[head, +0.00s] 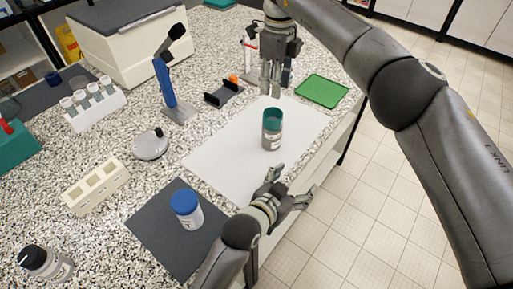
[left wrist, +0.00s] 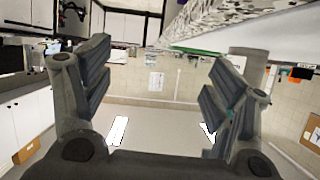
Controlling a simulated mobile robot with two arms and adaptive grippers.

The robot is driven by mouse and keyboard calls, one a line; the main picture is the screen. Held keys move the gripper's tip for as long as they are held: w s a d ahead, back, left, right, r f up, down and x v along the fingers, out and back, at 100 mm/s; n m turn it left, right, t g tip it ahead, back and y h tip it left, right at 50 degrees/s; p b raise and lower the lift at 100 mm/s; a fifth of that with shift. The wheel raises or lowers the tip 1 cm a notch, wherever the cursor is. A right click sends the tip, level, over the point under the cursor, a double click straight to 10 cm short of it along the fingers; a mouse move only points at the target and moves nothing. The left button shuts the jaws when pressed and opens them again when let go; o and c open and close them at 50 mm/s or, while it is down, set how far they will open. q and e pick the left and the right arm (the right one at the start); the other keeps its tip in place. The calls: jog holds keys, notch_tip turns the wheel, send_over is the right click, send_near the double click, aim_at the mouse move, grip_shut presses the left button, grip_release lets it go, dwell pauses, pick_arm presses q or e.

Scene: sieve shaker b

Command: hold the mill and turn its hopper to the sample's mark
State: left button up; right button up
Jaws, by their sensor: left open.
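The mill is a grey cylinder (head: 272,136) with a teal hopper (head: 273,115) on top and a small pale label. It stands upright on a white mat (head: 225,140). My right gripper (head: 270,90) points down just above and behind the mill, apart from it; its finger gap is unclear. My left gripper (head: 290,188) is open and empty, in front of the mill near the counter's edge. In the left wrist view its fingers (left wrist: 155,95) are wide apart. A grey cylinder there (left wrist: 250,65), probably the mill, is partly hidden behind the right finger.
A blue-lidded jar (head: 187,212) stands on a dark mat. A green tray (head: 321,91) lies behind right. The white mat is otherwise clear.

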aim_at(267, 138)
pick_arm(q)
jog(key=w+a+r, duration=0.1)
jog(key=w+a, duration=0.1)
jog(key=a, duration=0.1)
jog(key=w+a+r+n+y, duration=0.1)
jog(key=w+a, duration=0.2)
jog(key=w+a+r+n+t+y, duration=0.1)
jog(key=w+a, duration=0.1)
jog(key=a, duration=0.1)
jog(key=shift+w+a+r, duration=0.2)
jog(key=shift+w+a, duration=0.05)
jog(key=shift+a, duration=0.15)
jog(key=shift+w+a+r+n, duration=0.15)
jog(key=shift+w+n, duration=0.05)
jog(key=shift+n, duration=0.1)
jog(key=shift+w, duration=0.2)
jog(key=x, duration=1)
pick_arm(e)
jog(key=shift+w+a+f, duration=0.1)
jog(key=shift+w, duration=0.1)
